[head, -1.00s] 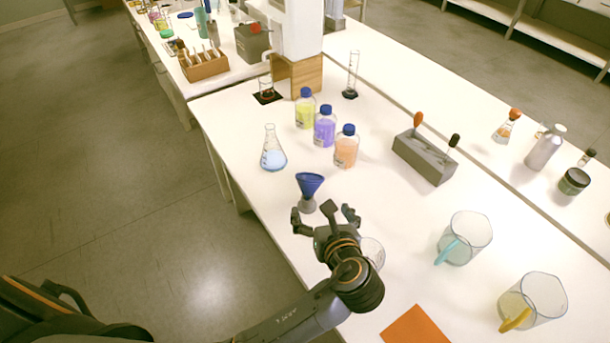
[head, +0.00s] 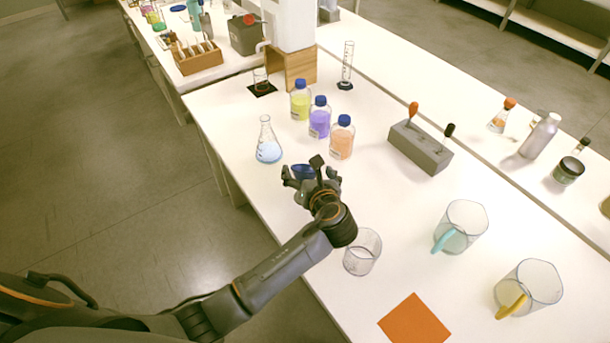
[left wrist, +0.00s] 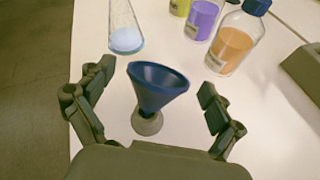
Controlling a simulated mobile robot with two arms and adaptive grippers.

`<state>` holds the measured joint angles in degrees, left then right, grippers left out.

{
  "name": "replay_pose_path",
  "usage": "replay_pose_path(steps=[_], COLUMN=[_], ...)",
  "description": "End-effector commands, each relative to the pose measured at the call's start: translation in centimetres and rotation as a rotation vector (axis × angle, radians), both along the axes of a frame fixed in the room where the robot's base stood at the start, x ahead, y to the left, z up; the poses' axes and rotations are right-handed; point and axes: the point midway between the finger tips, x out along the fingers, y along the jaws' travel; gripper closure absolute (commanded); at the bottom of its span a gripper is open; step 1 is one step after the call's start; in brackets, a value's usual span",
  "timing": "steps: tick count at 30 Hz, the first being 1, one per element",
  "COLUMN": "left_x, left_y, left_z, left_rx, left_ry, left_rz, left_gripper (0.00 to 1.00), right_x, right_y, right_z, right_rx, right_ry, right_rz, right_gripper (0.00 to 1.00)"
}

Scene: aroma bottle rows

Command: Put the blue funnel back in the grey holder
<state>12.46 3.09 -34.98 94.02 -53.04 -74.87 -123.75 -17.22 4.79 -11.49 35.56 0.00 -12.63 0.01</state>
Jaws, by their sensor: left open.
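The blue funnel (left wrist: 157,87) stands in a small round grey holder (left wrist: 147,123) on the white bench, wide mouth up, in the left wrist view. In the head view the funnel (head: 303,171) is partly hidden by my left gripper (head: 312,177), and the grey holder is hidden behind it. My left gripper (left wrist: 157,85) is open, with one finger on each side of the funnel. The fingers look apart from the funnel. My right gripper is not in view.
A flask with pale blue liquid (head: 268,148) and yellow, purple and orange (head: 342,138) bottles stand beyond the funnel. A clear beaker (head: 363,252) stands near my left forearm. A grey block with two handled tools (head: 420,148) is to the right. The bench's left edge is close.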

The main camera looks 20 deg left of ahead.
Motion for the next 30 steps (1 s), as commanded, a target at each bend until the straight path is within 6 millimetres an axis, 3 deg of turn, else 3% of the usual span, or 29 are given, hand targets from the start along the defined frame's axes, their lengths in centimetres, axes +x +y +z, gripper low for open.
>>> replay_pose_path(steps=[4, 11, 18, 23, 30], left_x=[1.20, 1.33, 1.32, 1.31, 1.31], left_y=[0.81, 0.89, 0.87, 0.85, 0.85], left_z=[-0.61, -0.69, -0.69, -0.69, -0.49], left_rx=[0.002, 0.000, 0.000, 0.000, 0.000], left_ry=[0.001, 0.000, 0.000, 0.000, 0.000], left_rz=[0.000, -0.001, -0.001, -0.001, -0.001], left_gripper=[0.07, 0.07, 0.52, 0.59, 0.59], right_x=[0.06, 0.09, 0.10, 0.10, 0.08], right_y=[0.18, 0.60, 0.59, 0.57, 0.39], right_z=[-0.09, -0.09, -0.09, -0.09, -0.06], right_rx=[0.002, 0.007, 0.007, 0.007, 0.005], right_ry=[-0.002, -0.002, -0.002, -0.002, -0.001], right_rz=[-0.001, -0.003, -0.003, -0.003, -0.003], right_gripper=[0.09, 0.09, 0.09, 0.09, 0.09])
